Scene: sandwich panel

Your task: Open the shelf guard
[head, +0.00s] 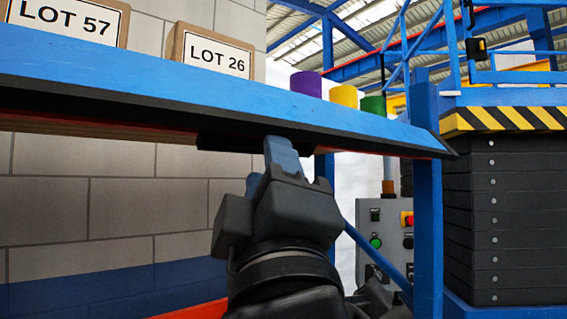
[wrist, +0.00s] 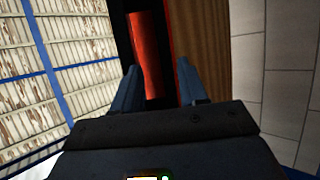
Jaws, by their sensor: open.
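The shelf guard appears to be the long blue panel (head: 200,85) with a black lower edge, running along the shelf front from the left edge of the head view to near the blue post. It looks closed, though I cannot be sure. My gripper (head: 270,165) is just below that black edge, pointing up, with its fingertips close to a dark piece on the underside. In the wrist view my gripper (wrist: 158,85) is open, with a red strip (wrist: 148,55) showing between and beyond the blue fingers. I cannot tell whether the fingers touch anything.
A blue post (head: 428,230) stands at right, before a control box (head: 385,230) and a dark stack (head: 510,210).

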